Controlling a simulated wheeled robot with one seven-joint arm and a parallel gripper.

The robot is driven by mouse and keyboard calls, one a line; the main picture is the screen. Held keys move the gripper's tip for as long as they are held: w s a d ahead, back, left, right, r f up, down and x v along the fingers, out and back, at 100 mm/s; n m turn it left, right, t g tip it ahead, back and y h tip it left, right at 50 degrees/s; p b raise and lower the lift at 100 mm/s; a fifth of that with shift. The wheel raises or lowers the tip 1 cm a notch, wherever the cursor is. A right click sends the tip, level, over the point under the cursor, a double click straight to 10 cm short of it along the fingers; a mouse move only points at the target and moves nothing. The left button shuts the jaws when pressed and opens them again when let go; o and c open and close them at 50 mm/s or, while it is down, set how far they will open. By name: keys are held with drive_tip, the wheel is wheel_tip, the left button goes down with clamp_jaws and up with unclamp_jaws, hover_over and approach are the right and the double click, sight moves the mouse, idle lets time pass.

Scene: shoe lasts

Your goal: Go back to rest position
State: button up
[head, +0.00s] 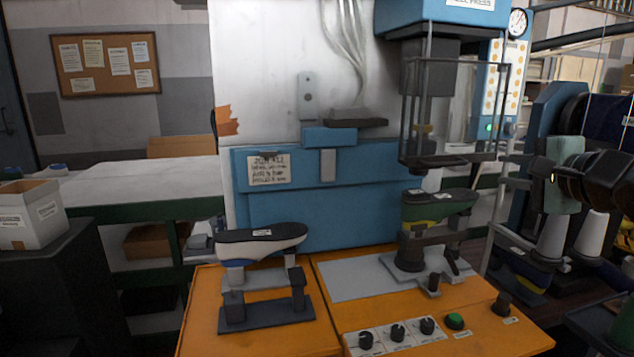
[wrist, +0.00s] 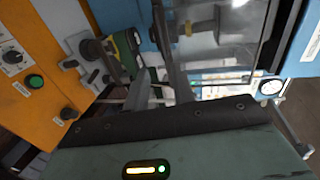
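My gripper (head: 515,172) is at the right, beside the press and level with the lower edge of its clear guard. In the wrist view its two dark fingers (wrist: 158,85) stand apart with nothing between them. A green and yellow shoe last (head: 437,208) sits sole up on the dark holder under the press; it also shows in the wrist view (wrist: 122,52), beyond the fingers and apart from them. Another last with a black sole and a blue and white body (head: 262,243) rests on the dark stand (head: 265,315) at the left.
The blue press (head: 330,205) has a clear guard (head: 455,110) close to my gripper. The orange bench (head: 480,335) carries knobs and a green button (head: 455,321). A white box (head: 30,215) stands at the far left. Dark machinery is behind my arm at the right.

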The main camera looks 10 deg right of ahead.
drive_tip(key=s+a+f+n+g, duration=0.1)
drive_tip(key=a+f+n+g, duration=0.2)
drive_tip(key=a+f+n, duration=0.4)
drive_tip(key=s+a+f+n+g, duration=0.1)
drive_tip(key=a+f+n+g, duration=0.25)
drive_tip(key=a, duration=0.55)
drive_tip(key=s+a+f+n+g, duration=0.4)
drive_tip(key=s+a+n, duration=0.3)
drive_tip(key=s, duration=0.3)
drive_tip(key=s+a+f+n+g, duration=0.4)
drive_tip(key=s+n, duration=0.4)
drive_tip(key=s, duration=0.2)
drive_tip(key=a+g, duration=0.1)
drive_tip(key=a, duration=0.1)
drive_tip(key=shift+s+a, duration=0.2)
drive_tip(key=shift+a, duration=0.15)
drive_tip(key=shift+f, duration=0.1)
